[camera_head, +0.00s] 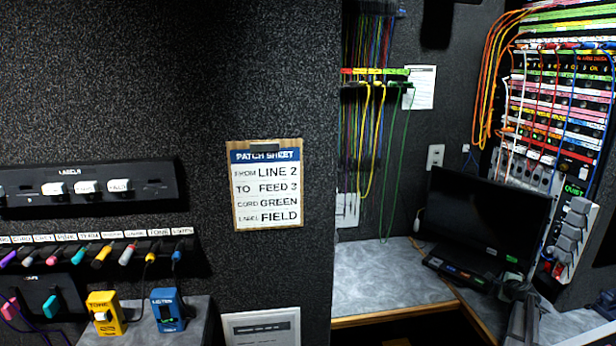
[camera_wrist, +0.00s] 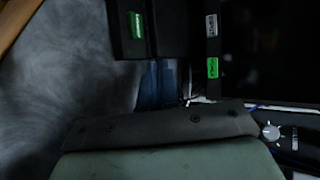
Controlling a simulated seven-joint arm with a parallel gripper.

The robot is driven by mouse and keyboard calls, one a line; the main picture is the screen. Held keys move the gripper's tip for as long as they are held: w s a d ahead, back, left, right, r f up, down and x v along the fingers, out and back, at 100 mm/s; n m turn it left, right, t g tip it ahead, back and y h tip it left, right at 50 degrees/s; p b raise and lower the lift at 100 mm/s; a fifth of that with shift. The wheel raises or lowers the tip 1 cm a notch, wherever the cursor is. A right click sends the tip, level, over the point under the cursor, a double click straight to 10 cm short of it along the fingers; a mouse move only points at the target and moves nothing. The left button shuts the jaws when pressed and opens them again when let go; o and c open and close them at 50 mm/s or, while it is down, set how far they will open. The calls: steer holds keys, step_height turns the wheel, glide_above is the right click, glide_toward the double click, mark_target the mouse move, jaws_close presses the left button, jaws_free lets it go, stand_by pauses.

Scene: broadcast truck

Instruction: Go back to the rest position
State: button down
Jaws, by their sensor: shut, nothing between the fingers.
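My gripper (camera_wrist: 157,84) shows in the wrist view as two bluish fingers close together, beyond the dark bar and grey-green body at the bottom edge. It is shut and holds nothing. In front of it is a dark box with a green label (camera_wrist: 137,24). In the head view, grey jointed parts that look like my arm stand at the lower right, near the black monitor (camera_head: 488,217). The fingers cannot be made out clearly there.
A grey worktop (camera_head: 385,280) with a wooden edge lies left of the monitor. A patch bay (camera_head: 560,100) with orange, white and blue cords rises at the right. Cords hang from a rack (camera_head: 375,72). A patch sheet (camera_head: 266,218) is on the wall.

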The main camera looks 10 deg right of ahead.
steer(key=s+a+f+n+g+h, duration=0.1)
steer(key=s+a, duration=0.3)
steer(key=a, duration=0.3)
steer(key=s+a+f+h, duration=0.1)
steer(key=s+a, duration=0.2)
steer(key=a, duration=0.3)
steer(key=s+a+f+n+g+y, duration=0.2)
steer(key=s+a+f+n, duration=0.2)
steer(key=a+f, duration=0.55)
steer(key=s+a+f+n+g+y, duration=0.2)
steer(key=s+a+f+n, duration=0.15)
steer(key=a+f, duration=0.6)
steer(key=s+a+f+n+g+y, duration=0.2)
steer(key=s+a+f+n, duration=0.3)
steer(key=a, duration=0.9)
steer(key=s+a+f+n+g+y, duration=0.1)
steer(key=s+a+f+n+g, duration=0.35)
steer(key=s+a+f, duration=0.5)
steer(key=s+a+n+g, duration=0.3)
steer(key=s+a, duration=0.1)
steer(key=s, duration=0.6)
steer(key=s+a+n+g, duration=0.3)
steer(key=s+a, duration=0.2)
steer(key=s, duration=0.5)
steer(key=shift+s+a+f+n, duration=0.15)
steer(key=shift+a+f+n, duration=0.05)
steer(key=shift+f+n, duration=0.1)
